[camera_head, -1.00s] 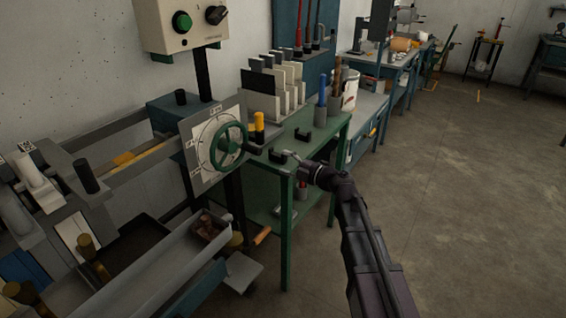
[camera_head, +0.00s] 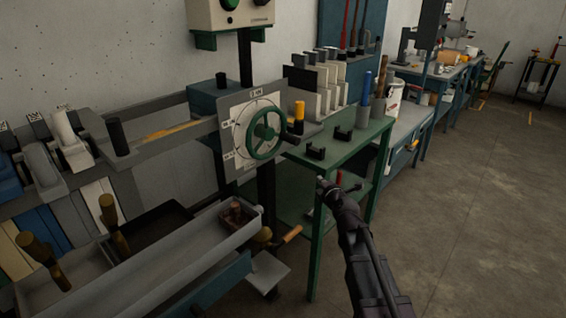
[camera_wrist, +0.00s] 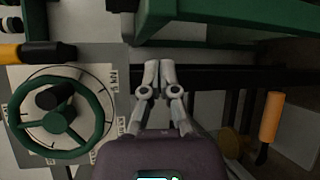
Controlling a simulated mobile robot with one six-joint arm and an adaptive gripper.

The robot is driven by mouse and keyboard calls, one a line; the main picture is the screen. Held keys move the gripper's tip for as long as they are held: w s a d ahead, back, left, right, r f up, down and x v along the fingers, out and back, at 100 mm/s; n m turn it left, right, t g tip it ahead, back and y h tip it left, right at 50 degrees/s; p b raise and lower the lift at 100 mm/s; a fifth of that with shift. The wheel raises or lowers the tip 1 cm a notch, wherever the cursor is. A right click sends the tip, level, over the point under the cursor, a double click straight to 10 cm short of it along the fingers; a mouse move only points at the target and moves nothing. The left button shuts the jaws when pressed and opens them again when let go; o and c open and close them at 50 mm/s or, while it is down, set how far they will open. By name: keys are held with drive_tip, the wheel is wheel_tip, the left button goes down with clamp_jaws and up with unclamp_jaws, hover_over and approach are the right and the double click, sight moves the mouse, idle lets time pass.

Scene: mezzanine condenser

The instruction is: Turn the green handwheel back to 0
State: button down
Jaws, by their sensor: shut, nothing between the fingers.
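The green handwheel (camera_head: 263,133) is mounted in front of a pale dial plate (camera_head: 238,112) with a round marked scale. A dark grip knob sticks out from its rim. In the wrist view the handwheel (camera_wrist: 62,118) is at the left, with the knob at its upper part; the dial marks are too small or turned to read surely. My gripper (camera_head: 325,186) is to the right of and below the wheel, apart from it. In the wrist view my gripper (camera_wrist: 159,66) has its fingers together, with nothing between them.
A green table (camera_head: 340,150) with black holders and upright boards stands right of the dial. A grey tray (camera_head: 165,268) and wooden-handled tools are at the lower left. An orange handle (camera_wrist: 271,117) is at the right in the wrist view. The floor at right is clear.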

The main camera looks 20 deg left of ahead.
sight(282, 140)
drive_tip(key=s+a+r+n+t+y+b, duration=0.1)
drive_tip(key=s+a+n+t+y+b, duration=0.5)
drive_tip(key=s+b, duration=0.4)
drive_tip(key=shift+a+n+y+b, duration=0.3)
drive_tip(key=shift+a+n+b, duration=0.45)
drive_tip(key=shift+a, duration=0.3)
drive_tip(key=shift+w+a+r, duration=0.1)
drive_tip(key=shift+r, duration=0.1)
drive_tip(key=p+x, duration=0.6)
drive_tip(key=x, duration=0.4)
drive_tip(key=shift+r+p, duration=0.3)
drive_tip(key=shift+w+d+r+p, duration=0.25)
drive_tip(key=shift+w+r+p, duration=0.2)
drive_tip(key=shift+r+p, duration=0.2)
drive_tip(key=shift+w+d+r+p, duration=0.2)
drive_tip(key=shift+w+r+p, duration=0.3)
drive_tip(key=shift+r+p, duration=0.1)
drive_tip(key=shift+w+d+r+n+y, duration=0.1)
drive_tip(key=shift+w+n+y, duration=0.05)
drive_tip(key=shift+n+y, duration=0.3)
drive_tip(key=shift+w+r+n+g+y, duration=0.15)
drive_tip(key=shift+n+g+y, duration=0.15)
drive_tip(key=shift+n+y, duration=0.2)
